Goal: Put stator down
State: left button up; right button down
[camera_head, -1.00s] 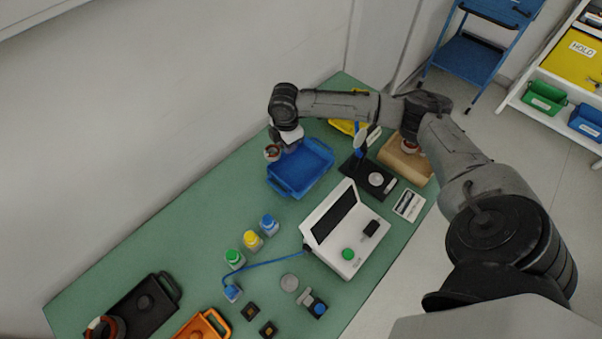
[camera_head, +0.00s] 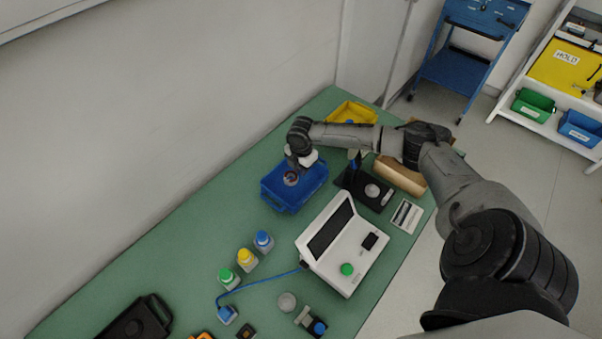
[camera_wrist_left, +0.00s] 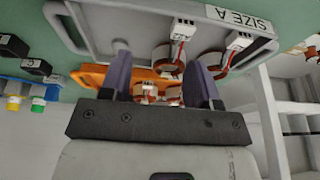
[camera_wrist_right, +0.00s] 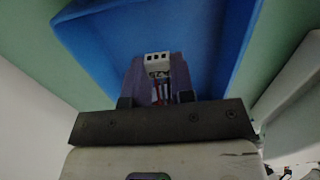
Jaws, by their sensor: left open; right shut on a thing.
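The stator (camera_head: 291,178) is a small copper-coloured ring in the head view, held by my right gripper (camera_head: 293,168) over the blue tray (camera_head: 285,205). In the right wrist view the fingers of my right gripper (camera_wrist_right: 158,85) are shut on it, and its white connector block (camera_wrist_right: 157,64) shows between them. Most of the ring is hidden there. Whether it touches the tray floor I cannot tell. My left gripper (camera_wrist_left: 165,85) is open in the left wrist view, with more copper-ringed stators (camera_wrist_left: 167,57) with white connectors beyond its fingers. It is out of the head view.
A white tester (camera_head: 345,245) stands right of the blue tray. Several capped bottles (camera_head: 246,258) stand in front of it. A yellow tray (camera_head: 352,113) and a brown block (camera_head: 400,178) lie behind. A grey SIZE A tray (camera_wrist_left: 110,25) and an orange tray (camera_wrist_left: 95,77) show in the left wrist view.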

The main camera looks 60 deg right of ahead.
pick_arm(q)
jog(key=shift+d+f, duration=0.1)
jog(key=shift+f, duration=0.15)
pick_arm(e)
jog(key=shift+f, duration=1.6)
jog(key=shift+f, duration=0.15)
jog(key=c, duration=1)
grip_release()
jog(key=shift+o, duration=0.2)
pick_arm(q)
jog(key=shift+r+p, duration=0.6)
jog(key=shift+r, duration=0.2)
pick_arm(e)
notch_tip(320, 180, up, 11)
jog(key=shift+f, duration=0.1)
jog(key=shift+r, duration=0.75)
